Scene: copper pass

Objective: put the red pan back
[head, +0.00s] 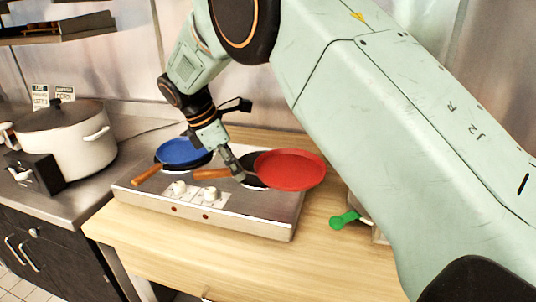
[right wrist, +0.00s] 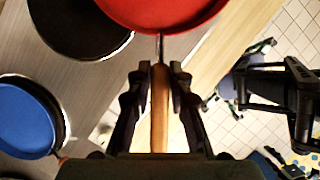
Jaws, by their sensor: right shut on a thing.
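The red pan (head: 291,170) shows in the head view over the right end of the two-burner hob (head: 262,216). Its wooden handle (head: 210,174) points left. My right gripper (head: 238,174) is shut on that handle. In the right wrist view the handle (right wrist: 160,110) lies between the fingers (right wrist: 155,85), and the red pan (right wrist: 165,10) is at the top edge. The pan seems raised above the hob, beside the dark right burner (right wrist: 80,25). My left gripper is not in view.
A blue pan (head: 183,152) with a wooden handle sits on the left burner. A large white pot (head: 80,142) stands on the steel counter at left. A green-handled thing (head: 343,220) lies right of the hob, partly behind my arm. The wooden worktop's front strip (head: 180,250) is clear.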

